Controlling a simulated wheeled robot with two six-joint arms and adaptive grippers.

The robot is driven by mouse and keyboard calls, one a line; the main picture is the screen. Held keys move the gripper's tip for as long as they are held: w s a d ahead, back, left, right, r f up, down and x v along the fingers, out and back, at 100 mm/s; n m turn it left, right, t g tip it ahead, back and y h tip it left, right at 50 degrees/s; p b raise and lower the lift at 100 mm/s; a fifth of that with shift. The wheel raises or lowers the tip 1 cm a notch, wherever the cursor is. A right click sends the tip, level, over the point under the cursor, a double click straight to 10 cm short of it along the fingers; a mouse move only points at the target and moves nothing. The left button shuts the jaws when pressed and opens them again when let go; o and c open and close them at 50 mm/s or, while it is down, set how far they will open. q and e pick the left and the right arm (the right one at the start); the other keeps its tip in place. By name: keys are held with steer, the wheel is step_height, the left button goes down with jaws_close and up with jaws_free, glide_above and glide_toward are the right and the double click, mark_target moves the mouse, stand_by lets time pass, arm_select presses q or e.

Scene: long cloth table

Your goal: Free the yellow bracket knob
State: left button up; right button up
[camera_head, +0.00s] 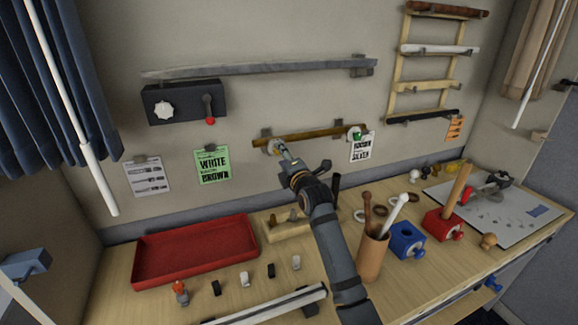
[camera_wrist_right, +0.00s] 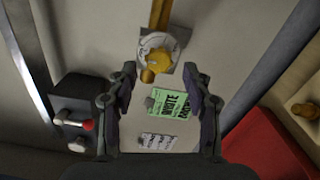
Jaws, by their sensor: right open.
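The yellow bracket knob (camera_wrist_right: 158,62) sits on a pale round dial on a grey wall bracket (camera_wrist_right: 176,52) in the right wrist view, at the end of a yellow-brown rail (camera_wrist_right: 160,14). In the head view the rail (camera_head: 312,134) runs along the wall, and this bracket is at its left end, partly hidden by my gripper. My right gripper (camera_wrist_right: 159,84) is open, with the knob ahead, between and just beyond its fingertips; no contact shows. It also shows in the head view (camera_head: 285,153).
A green knob (camera_head: 356,134) is on the rail's right bracket. A dark box (camera_head: 186,103) with a white dial and red-tipped lever is on the wall at left. Below are a red tray (camera_head: 140,264), a brown cup (camera_head: 371,258) with sticks, and red and blue blocks.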

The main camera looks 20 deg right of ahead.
steer(key=s, duration=0.9)
steer(key=shift+s+d, duration=0.15)
steer(key=shift+d, duration=0.05)
